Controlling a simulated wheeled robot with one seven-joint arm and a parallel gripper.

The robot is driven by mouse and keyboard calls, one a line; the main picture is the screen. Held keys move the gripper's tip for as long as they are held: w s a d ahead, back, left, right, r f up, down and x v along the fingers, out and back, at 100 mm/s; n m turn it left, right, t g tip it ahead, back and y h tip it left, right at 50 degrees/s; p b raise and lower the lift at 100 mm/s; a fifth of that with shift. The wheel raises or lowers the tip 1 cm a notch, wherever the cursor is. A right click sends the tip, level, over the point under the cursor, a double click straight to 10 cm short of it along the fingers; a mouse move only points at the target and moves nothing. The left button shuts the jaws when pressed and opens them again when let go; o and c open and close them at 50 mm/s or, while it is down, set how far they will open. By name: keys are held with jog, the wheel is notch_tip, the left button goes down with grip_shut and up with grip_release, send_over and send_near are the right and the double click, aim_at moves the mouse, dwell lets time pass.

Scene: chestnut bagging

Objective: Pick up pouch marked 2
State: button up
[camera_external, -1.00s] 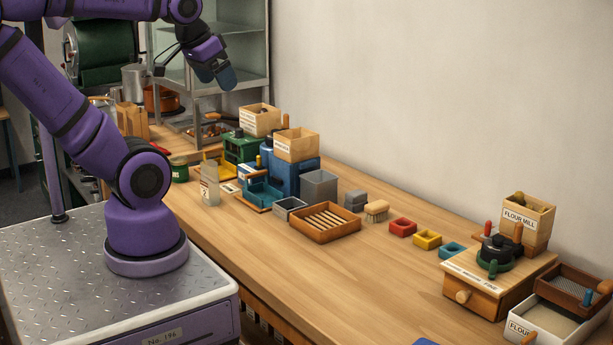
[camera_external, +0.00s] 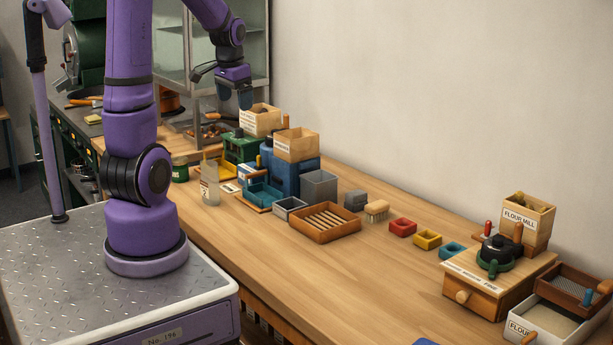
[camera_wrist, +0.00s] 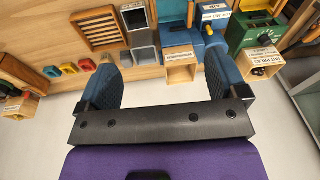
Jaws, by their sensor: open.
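A pale, see-through pouch (camera_external: 209,185) with a white label reading 2 stands upright near the table's front edge, left of the blue machine. My gripper (camera_external: 246,98) is high above the back of the table, pointing down, to the right of the pouch and well apart from it. In the wrist view my gripper (camera_wrist: 163,78) has its two blue fingers wide apart with nothing between them. I cannot make out the pouch in the wrist view.
The blue machine (camera_external: 265,190) and green machine (camera_external: 240,148) with wooden hoppers stand beside the pouch. A grey bin (camera_external: 319,186), a slatted wooden tray (camera_external: 325,222) and a flour mill (camera_external: 497,270) lie further right. The front middle of the table is clear.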

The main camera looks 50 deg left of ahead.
jog(key=g+h, duration=0.1)
jog(key=g, duration=0.1)
send_over(209, 172)
notch_tip(209, 172, down, 14)
jog(key=r, duration=0.1)
notch_tip(209, 172, down, 12)
jog(key=shift+w+a+r, duration=0.15)
jog(key=c, duration=1.2)
